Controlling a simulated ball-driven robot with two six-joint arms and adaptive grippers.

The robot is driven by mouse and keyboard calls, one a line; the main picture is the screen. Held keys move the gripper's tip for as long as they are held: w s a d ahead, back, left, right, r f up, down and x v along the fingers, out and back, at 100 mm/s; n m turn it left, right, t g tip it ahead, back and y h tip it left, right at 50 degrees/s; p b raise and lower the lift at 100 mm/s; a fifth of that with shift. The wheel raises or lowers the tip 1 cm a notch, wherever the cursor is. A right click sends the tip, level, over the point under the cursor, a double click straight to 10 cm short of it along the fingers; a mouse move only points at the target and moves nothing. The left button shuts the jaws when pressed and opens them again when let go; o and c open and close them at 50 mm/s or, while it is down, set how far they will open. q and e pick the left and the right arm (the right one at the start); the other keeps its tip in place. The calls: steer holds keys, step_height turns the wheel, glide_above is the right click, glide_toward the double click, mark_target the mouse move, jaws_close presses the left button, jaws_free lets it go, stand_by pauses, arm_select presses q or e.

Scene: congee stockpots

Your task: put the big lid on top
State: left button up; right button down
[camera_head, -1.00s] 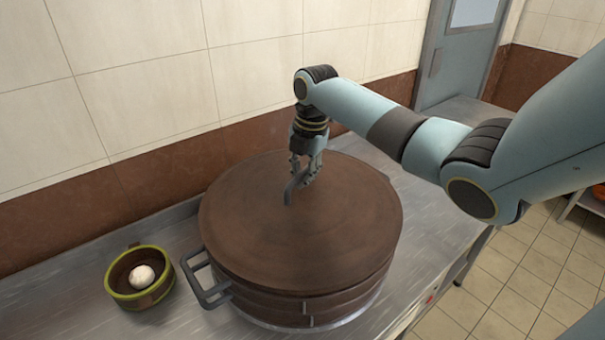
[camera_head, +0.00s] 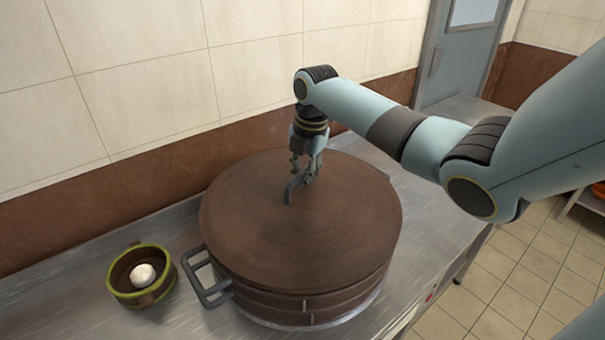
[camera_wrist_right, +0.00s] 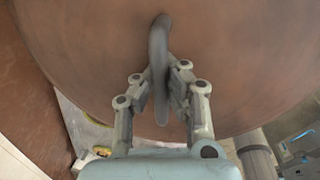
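The big lid (camera_head: 300,235) is a wide, flat, dark brown disc with a grey curved handle (camera_head: 290,190) at its middle. It lies level over the mouth of the big stockpot (camera_head: 270,302), covering it. My right gripper (camera_head: 303,172) is above the lid, with its fingers on either side of the handle. In the right wrist view, the handle (camera_wrist_right: 158,70) stands between the two fingers (camera_wrist_right: 160,85), which look spread a little, with the lid below. Contact with the handle is hard to judge. My left gripper is out of view.
A small green-rimmed pot (camera_head: 125,291) holding a white round thing (camera_head: 143,274) stands left of the stockpot. The stockpot's side handle (camera_head: 207,285) sticks out towards it. A tiled wall (camera_head: 140,80) rises behind the metal counter (camera_head: 60,295).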

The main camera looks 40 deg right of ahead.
mark_target(307, 188)
steer(key=shift+f+b, duration=0.35)
steer(key=shift+f, duration=0.2)
steer(key=c, duration=2)
jaws_free()
steer(key=shift+c, duration=0.2)
steer(key=shift+o, duration=1.4)
steer(key=shift+f, duration=0.1)
steer(key=r+p, duration=0.6)
steer(key=shift+s+d, duration=0.1)
steer(key=shift+s, duration=0.3)
steer(key=shift+s+r+p, duration=0.2)
steer(key=shift+r+p, duration=0.35)
steer(key=shift+r, duration=0.7)
steer(key=shift+s+r+p, duration=0.15)
steer(key=shift+r+p, duration=0.4)
steer(key=shift+r, duration=0.7)
steer(key=shift+d, duration=0.1)
